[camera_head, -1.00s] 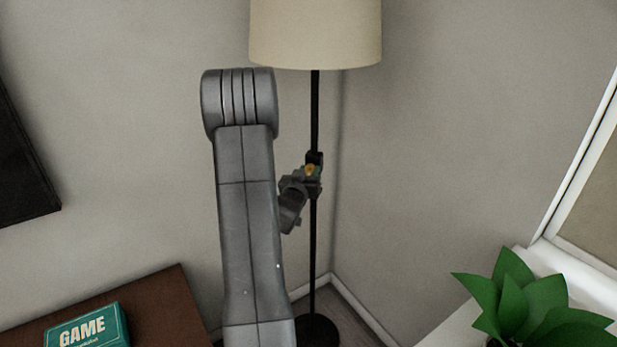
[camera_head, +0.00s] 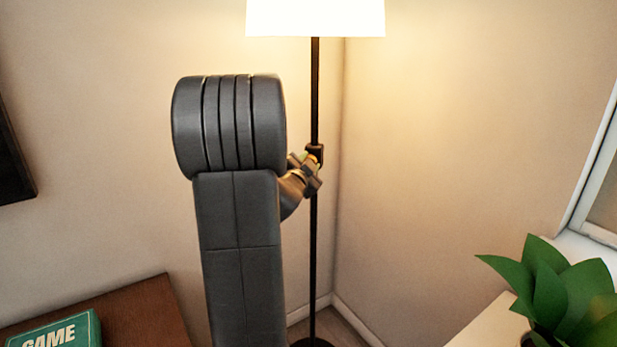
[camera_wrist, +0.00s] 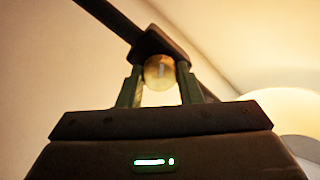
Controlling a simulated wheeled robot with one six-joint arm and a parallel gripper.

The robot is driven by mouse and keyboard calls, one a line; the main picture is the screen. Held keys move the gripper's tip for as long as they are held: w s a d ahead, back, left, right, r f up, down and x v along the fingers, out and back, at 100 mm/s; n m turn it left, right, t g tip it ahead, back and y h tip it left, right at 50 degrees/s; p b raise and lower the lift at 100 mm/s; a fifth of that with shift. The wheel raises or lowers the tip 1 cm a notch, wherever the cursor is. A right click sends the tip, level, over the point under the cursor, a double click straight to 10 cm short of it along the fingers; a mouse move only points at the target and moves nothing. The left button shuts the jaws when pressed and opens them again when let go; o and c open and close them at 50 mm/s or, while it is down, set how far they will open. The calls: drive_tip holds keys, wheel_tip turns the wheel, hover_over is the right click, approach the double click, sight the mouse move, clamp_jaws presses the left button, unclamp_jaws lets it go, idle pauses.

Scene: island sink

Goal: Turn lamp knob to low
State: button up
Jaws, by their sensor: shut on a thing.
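The floor lamp has a black pole (camera_head: 314,95) and a shade (camera_head: 316,15) that glows bright white. The lamp knob (camera_wrist: 160,72) is a round, pale brassy piece on a dark block on the pole. My gripper (camera_wrist: 159,84) is shut on the knob, with one finger on each side of it. In the camera_head view my gripper (camera_head: 311,167) is at the pole, below the shade, and my arm hides part of the wrist. The knob's setting cannot be read.
A brown wooden surface (camera_head: 150,312) with a green game box (camera_head: 55,332) is at the lower left. A green plant (camera_head: 555,290) stands on a white ledge at the lower right. The lamp stands in a wall corner.

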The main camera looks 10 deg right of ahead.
drive_tip(key=shift+f+m+b, duration=0.1)
drive_tip(key=shift+m+b, duration=2.35)
drive_tip(key=shift+m, duration=0.85)
drive_tip(key=o, duration=1)
drive_tip(key=shift+s, duration=0.1)
drive_tip(key=v, duration=1.3)
drive_tip(key=shift+s+a, duration=0.15)
drive_tip(key=shift+s, duration=0.15)
